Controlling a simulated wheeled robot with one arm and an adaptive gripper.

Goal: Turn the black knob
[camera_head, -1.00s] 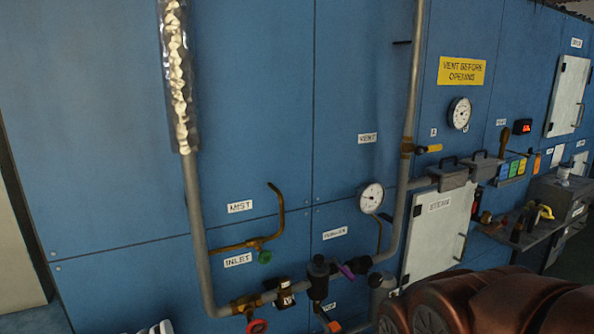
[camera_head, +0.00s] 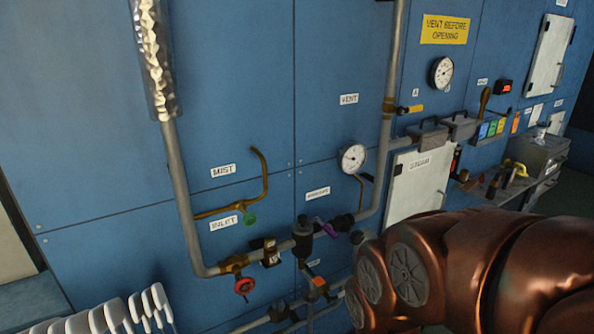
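A black cylindrical part with a knob-like top (camera_head: 303,229) stands on the grey pipe, below a small label. A second dark rounded part (camera_head: 343,222) sits to its right, past a purple lever (camera_head: 326,228). I cannot tell for sure which is the black knob. My gripper is not in view. My copper-coloured arm fills the lower right, apart in the picture from both dark parts, and hides some of the lower panel.
A red handwheel (camera_head: 244,286), a green knob (camera_head: 249,219) and an orange-handled valve (camera_head: 318,282) are close by. A pressure gauge (camera_head: 352,158) is above right. White curved pieces (camera_head: 115,314) stand at lower left. A cluttered shelf (camera_head: 500,187) is at right.

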